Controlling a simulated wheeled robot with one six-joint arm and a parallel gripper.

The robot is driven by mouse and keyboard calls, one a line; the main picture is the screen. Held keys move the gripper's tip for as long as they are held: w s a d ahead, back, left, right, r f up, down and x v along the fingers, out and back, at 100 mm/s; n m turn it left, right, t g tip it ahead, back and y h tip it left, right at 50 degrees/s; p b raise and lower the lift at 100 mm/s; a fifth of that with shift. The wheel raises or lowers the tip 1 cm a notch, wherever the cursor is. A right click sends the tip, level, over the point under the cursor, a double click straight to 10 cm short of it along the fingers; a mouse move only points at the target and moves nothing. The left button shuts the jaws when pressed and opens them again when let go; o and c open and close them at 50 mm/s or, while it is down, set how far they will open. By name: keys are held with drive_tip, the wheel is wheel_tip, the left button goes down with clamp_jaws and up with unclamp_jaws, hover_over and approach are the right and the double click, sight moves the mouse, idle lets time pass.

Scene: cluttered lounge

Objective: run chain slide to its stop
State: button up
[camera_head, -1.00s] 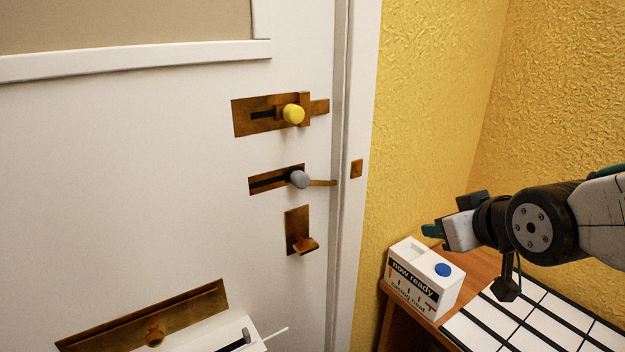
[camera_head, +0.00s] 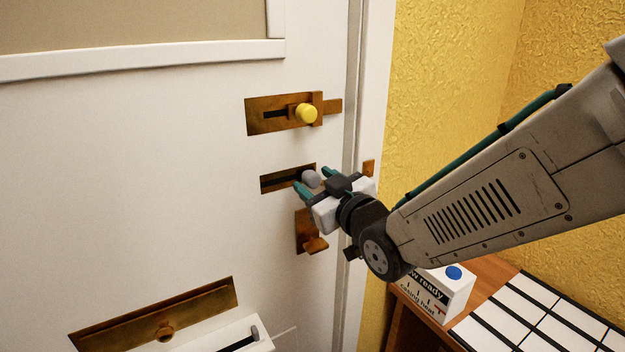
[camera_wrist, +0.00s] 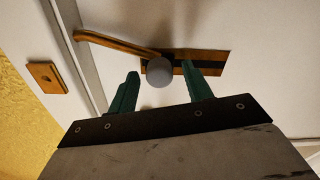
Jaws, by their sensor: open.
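The chain slide (camera_head: 272,184) is a brass plate with a dark slot on the white door, below the upper bolt. Its round grey knob (camera_head: 311,178) is at the slot's end nearer the door frame. In the wrist view the knob (camera_wrist: 160,72) shows between the two teal fingers, with the brass plate (camera_wrist: 210,69) behind. A brass strip (camera_wrist: 115,43) runs from the knob toward the frame. My gripper (camera_head: 314,179) is open, with one finger on each side of the knob. Gaps show beside the knob, and it is not gripped.
A brass bolt with a yellow knob (camera_head: 306,113) sits just above. A brass catch (camera_head: 315,244) is just below, partly behind my gripper. A mail slot plate (camera_head: 160,312) is low on the door. A white box with a blue button (camera_head: 453,273) stands on the wooden table at right.

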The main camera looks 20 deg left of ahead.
drive_tip(key=shift+x, duration=0.8)
